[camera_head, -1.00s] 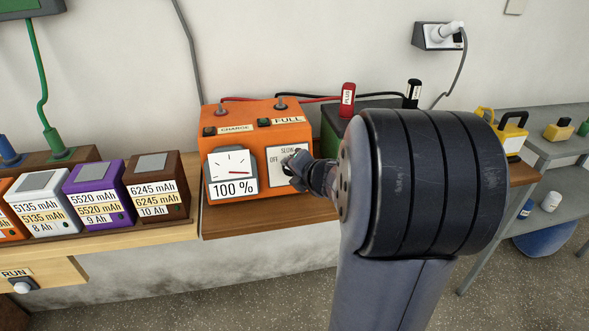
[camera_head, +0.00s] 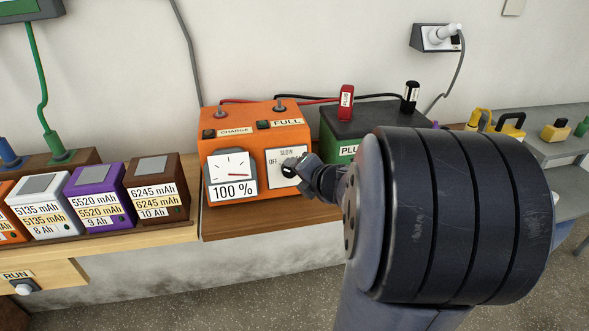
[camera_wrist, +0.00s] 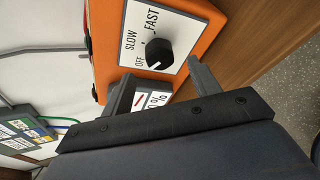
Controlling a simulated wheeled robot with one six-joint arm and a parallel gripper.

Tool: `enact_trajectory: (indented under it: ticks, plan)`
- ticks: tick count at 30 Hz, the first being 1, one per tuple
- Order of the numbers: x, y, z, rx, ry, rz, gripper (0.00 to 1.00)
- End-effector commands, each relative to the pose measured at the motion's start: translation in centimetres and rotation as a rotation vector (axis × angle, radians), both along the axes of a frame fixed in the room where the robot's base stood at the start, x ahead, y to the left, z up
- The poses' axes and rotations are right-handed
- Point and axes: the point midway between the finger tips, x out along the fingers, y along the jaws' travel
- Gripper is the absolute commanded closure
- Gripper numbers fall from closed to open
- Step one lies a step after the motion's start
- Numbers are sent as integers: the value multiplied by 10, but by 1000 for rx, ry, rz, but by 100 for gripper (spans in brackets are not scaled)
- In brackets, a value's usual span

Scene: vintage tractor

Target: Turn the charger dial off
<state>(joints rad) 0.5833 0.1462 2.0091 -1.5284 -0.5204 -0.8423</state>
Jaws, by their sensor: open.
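The orange charger (camera_head: 255,135) stands on the wooden bench with a gauge reading 100 % (camera_head: 231,175) and CHARGE and FULL labels. Its black dial (camera_wrist: 158,53) sits on a white plate marked OFF, SLOW and FAST (camera_wrist: 135,25). A white mark on the knob's edge seems to face the OFF side. My gripper (camera_wrist: 160,69) is open, its two fingers apart, with the knob just ahead of and between the tips. I see no clear contact.
A green-black battery (camera_head: 340,120) with a red clamp (camera_head: 346,101) stands right of the charger, partly behind my arm. Several labelled battery blocks (camera_head: 95,200) line the left. A grey shelf (camera_head: 545,145) with small items stands at far right.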

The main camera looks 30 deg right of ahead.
Motion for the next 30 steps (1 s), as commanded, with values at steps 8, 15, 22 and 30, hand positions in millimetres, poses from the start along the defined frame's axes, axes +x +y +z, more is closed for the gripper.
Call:
enact_trajectory:
  ticks: [8,15,22,30]
  plan:
    - [-43,-1,25,-2,-1,-2,42]
    - [-57,0,30,0,0,1,42]
    - [-57,0,29,0,2,2,42]
    - [-46,0,22,0,1,3,42]
